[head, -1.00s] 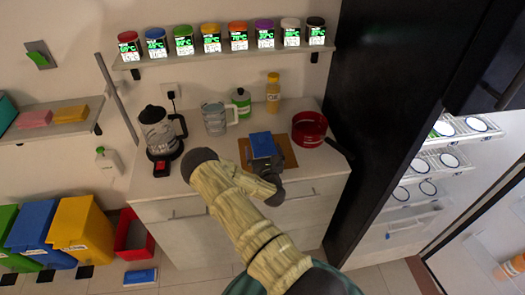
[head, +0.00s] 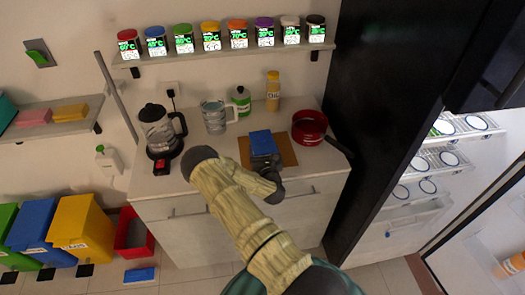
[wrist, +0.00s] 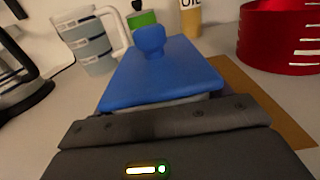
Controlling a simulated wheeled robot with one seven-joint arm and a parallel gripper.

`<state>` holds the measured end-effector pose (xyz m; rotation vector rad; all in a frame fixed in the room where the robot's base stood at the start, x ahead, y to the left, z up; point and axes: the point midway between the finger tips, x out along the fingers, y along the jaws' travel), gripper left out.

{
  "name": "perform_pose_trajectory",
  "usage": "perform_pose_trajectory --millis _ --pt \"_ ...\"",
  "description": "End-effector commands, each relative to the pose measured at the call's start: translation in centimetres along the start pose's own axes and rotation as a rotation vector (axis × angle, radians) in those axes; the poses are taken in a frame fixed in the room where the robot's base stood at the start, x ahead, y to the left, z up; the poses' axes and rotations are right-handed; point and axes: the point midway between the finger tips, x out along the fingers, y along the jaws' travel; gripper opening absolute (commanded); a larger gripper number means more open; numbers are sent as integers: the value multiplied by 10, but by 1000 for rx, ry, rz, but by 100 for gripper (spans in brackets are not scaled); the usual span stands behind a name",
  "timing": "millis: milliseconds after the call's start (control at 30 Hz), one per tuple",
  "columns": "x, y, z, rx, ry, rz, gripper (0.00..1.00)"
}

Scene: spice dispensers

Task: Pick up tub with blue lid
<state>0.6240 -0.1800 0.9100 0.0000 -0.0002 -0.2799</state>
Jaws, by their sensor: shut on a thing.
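The tub with the blue lid (head: 261,143) is over the brown board on the counter in the head view. In the wrist view its blue lid (wrist: 165,72) with a round knob fills the middle, and a strip of grey tub wall shows below the lid. My gripper (head: 266,165) is at the near side of the tub, its dark jaws (wrist: 165,122) closed against the tub just below the lid. Most of the tub body is hidden by my gripper. I cannot tell whether the tub touches the board.
A red pot (head: 309,128) stands close on the right, its handle pointing toward the dark cabinet. A measuring jug (head: 214,117), green bottle (head: 241,101) and orange bottle (head: 273,92) stand behind. A coffee maker (head: 160,135) is at left. Bare counter (head: 190,158) shows between.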

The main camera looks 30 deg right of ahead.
Motion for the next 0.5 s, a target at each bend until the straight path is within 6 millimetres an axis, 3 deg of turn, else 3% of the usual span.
perform_pose_trajectory --millis 267,500 --pt "1 1 17 -1 -4 1 44" --pt "1 1 62 -1 -6 1 44"
